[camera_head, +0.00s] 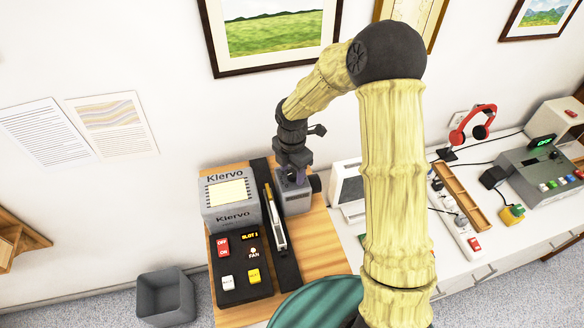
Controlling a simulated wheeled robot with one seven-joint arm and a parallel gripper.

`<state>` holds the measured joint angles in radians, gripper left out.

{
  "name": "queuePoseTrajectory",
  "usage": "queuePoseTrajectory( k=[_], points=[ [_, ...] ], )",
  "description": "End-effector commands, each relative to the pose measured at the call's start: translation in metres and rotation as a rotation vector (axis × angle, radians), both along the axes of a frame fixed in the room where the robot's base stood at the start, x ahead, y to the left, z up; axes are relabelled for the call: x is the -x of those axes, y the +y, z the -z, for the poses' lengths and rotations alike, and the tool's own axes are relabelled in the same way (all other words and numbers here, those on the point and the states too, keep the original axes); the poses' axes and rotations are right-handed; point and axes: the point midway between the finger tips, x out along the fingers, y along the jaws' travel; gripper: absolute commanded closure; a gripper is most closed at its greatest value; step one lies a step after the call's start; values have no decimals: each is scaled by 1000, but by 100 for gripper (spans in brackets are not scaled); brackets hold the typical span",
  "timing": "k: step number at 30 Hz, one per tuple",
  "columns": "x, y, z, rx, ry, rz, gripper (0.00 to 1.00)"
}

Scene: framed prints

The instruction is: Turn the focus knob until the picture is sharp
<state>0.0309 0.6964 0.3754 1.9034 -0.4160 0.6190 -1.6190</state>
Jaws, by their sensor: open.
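A grey slide-projector-like unit marked Klervo (230,205) stands on a wooden board, with a pale lit panel on its top. Beside it on the right is a smaller grey housing (293,198) with a dark round knob-like part (315,184) on its right side; I cannot tell for certain that this is the focus knob. My gripper (297,175) points down, open, at the top of this housing. Its fingertips are small and partly lost against the housing, so contact is unclear. No projected picture is recognisable in this view.
A dark panel with red, white and yellow buttons (240,268) and a slide tray (277,222) lie close left of my gripper. A white-framed device (347,190) stands to the right, partly behind my arm. A grey bin (165,297) is on the floor.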

Motion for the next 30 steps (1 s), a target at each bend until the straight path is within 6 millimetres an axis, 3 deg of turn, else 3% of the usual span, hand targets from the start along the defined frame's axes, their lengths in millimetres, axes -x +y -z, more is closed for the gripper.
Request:
queuePoseTrajectory(
  k=[8,15,30],
  points=[
    [0,0,1,1,-1,-1,50],
    [0,0,1,1,-1,-1,93],
    [-1,1,1,1,-2,91,92]
  ],
)
